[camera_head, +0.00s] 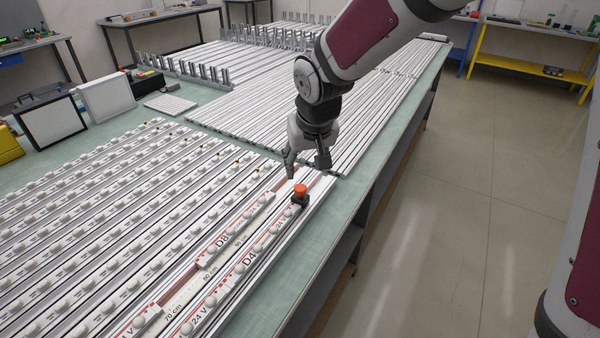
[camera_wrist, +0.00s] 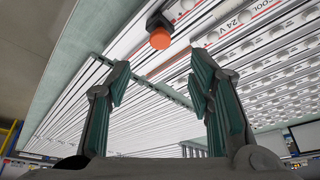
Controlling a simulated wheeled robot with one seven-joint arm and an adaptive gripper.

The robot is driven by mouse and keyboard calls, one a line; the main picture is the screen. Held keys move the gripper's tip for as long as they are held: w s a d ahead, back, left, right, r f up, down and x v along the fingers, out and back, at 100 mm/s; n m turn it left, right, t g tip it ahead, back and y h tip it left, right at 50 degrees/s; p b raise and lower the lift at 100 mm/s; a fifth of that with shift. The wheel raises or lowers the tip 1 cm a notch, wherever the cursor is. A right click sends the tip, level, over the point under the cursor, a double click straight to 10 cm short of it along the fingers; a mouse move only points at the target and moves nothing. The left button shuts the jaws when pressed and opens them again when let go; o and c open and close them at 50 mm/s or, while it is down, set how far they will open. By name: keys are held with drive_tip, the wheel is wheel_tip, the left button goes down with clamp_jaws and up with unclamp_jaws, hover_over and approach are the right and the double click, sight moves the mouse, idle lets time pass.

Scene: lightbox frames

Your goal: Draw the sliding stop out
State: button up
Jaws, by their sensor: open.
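The sliding stop (camera_head: 300,194) is a small black block with an orange knob on top. It sits on the right-hand rail marked D4 (camera_head: 249,259), near that rail's far end. My gripper (camera_head: 308,167) points down just beyond the stop and slightly above the rails, apart from it. In the wrist view the orange knob (camera_wrist: 160,39) shows at the top centre, beyond the fingertips. My gripper (camera_wrist: 160,88) is open there, with nothing between its green-padded fingers.
White rails with round knobs (camera_head: 130,200) cover the near table. Bare long profiles (camera_head: 270,110) lie behind my gripper. A green table strip (camera_head: 345,200) runs clear along the right edge, with open floor (camera_head: 460,230) beyond. Framed panels (camera_head: 52,121) stand at the left.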

sight(300, 187)
drive_tip(key=x, duration=1)
drive_tip(key=shift+f+b, duration=0.25)
drive_tip(key=shift+b, duration=0.05)
drive_tip(key=shift+c, duration=0.6)
